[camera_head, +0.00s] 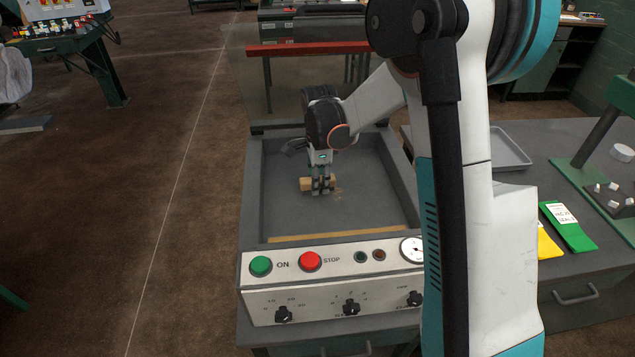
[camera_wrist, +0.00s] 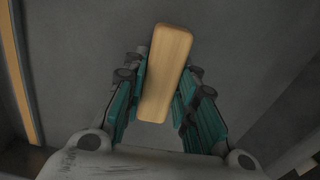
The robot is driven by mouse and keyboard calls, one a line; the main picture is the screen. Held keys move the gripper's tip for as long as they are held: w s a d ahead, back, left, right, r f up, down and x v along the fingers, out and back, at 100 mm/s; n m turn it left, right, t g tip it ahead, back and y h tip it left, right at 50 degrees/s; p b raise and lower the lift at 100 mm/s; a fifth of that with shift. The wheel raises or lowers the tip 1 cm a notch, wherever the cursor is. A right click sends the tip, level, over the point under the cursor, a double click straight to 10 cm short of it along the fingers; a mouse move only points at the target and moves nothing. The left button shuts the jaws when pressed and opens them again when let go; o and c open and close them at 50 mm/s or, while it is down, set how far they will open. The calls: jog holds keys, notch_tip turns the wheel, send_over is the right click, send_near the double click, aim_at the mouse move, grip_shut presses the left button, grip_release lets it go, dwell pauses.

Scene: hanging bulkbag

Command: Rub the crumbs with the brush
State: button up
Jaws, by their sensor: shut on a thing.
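My gripper (camera_head: 322,187) is shut on a light wooden block-shaped brush (camera_head: 305,184) inside the grey tray of the machine. In the wrist view the brush's wooden back (camera_wrist: 167,70) lies lengthwise between the two teal fingers (camera_wrist: 160,108). The bristles are hidden beneath it. A small patch of tan crumbs (camera_head: 338,191) shows on the tray floor just right of my gripper in the head view. No crumbs can be made out in the wrist view.
The grey tray (camera_head: 268,205) has raised walls, with a tan strip (camera_head: 345,234) along its front edge. A control panel (camera_head: 335,282) with green and red buttons stands in front. At right, a bench holds a metal tray (camera_head: 510,150) and green and yellow packets (camera_head: 568,227).

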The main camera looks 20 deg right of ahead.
aim_at(344, 188)
jog(key=shift+s+d, duration=0.25)
jog(key=shift+d, duration=0.9)
jog(key=shift+s+d, duration=0.25)
jog(key=shift+d, duration=0.95)
jog(key=shift+s+d, duration=0.25)
jog(key=shift+d, duration=0.9)
jog(key=shift+r+p, duration=1.75)
jog(key=shift+r, duration=1.2)
jog(key=shift+r, duration=0.1)
